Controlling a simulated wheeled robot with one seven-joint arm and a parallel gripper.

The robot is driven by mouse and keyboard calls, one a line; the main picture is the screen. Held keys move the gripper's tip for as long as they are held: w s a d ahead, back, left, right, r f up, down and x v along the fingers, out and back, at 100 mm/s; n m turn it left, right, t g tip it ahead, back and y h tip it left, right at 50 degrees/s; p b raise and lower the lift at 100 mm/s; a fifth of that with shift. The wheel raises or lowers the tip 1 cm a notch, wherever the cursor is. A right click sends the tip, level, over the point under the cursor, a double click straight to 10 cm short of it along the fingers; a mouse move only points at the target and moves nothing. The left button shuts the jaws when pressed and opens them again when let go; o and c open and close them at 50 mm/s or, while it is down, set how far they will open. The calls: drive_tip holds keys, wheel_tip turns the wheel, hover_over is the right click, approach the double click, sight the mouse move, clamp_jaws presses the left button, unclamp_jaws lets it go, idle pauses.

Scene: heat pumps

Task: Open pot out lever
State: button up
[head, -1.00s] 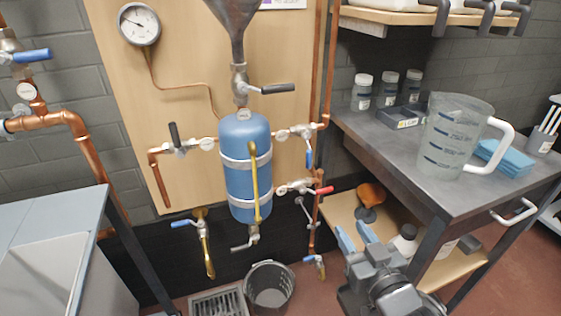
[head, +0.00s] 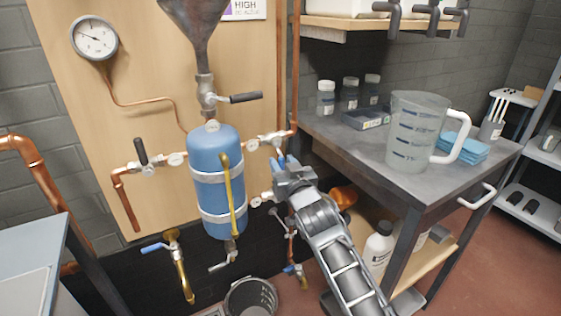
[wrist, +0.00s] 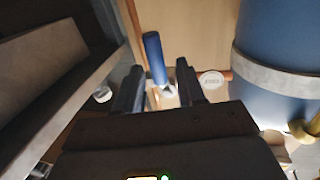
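The blue tank (head: 210,170) hangs on the wooden panel with valves around it. A blue lever (wrist: 154,55) on the pipe beside the tank's right shows in the wrist view, with a round white tag (wrist: 211,80) near its valve; the tag text is unreadable, so I cannot tell whether this is the pot out lever. My gripper (head: 281,162) is at this upper right branch in the head view and hides most of that lever. In the wrist view my gripper (wrist: 159,70) is open, its dark fingers on either side of the blue lever. Contact cannot be told.
The dark workbench (head: 345,150) with a clear jug (head: 410,130) stands close on the right. Other levers are a black one (head: 245,97) above the tank, a black one (head: 140,150) at left and a blue one (head: 154,248) below. A bucket (head: 250,298) stands beneath.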

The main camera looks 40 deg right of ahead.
drive_tip(key=shift+x, duration=0.9)
drive_tip(key=shift+c, duration=0.2)
clamp_jaws()
